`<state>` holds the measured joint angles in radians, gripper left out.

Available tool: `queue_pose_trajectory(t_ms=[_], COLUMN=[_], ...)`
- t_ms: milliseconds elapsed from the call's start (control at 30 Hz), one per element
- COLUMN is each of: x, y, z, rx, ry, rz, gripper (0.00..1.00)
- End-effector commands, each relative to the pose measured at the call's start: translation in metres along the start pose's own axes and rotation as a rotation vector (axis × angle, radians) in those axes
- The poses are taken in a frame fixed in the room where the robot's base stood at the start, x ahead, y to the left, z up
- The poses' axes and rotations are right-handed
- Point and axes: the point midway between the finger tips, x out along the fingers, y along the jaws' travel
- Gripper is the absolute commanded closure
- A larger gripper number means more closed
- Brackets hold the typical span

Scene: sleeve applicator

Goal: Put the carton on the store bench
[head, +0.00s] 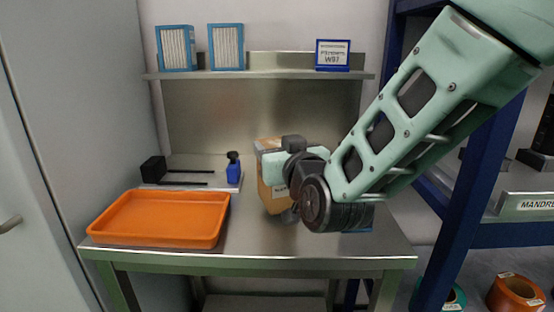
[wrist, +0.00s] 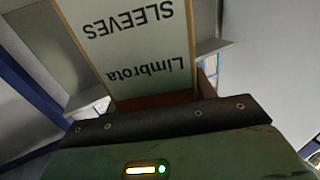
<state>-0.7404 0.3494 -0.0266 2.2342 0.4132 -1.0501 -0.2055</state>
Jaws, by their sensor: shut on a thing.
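The carton (head: 268,199) is a tan-brown upright box with a pale label, over the middle of the steel bench (head: 265,243). My gripper (head: 284,163) is shut on the carton from the right and hides part of it. The wrist view shows the carton (wrist: 130,60) close up between the jaws, its label reading "Limbrota SLEEVES" upside down. The carton's lower end looks at or just above the bench top; I cannot tell whether it touches.
An orange tray (head: 160,219) fills the bench's left front. Behind it is a black and blue fixture with two rods (head: 185,172). A shelf (head: 260,75) above holds two blue-white boxes and a sign. A blue rack (head: 470,170) stands at right. The bench's front middle is clear.

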Motion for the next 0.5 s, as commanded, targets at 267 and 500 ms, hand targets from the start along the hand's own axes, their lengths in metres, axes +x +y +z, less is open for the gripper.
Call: queue_pose_trajectory(t_ms=[267, 500], x=[0.0, 0.0], y=[0.0, 0.0], z=[0.02, 0.021], rx=[0.0, 0.0], ry=[0.002, -0.001], rz=[0.0, 0.0], gripper=[0.96, 0.24])
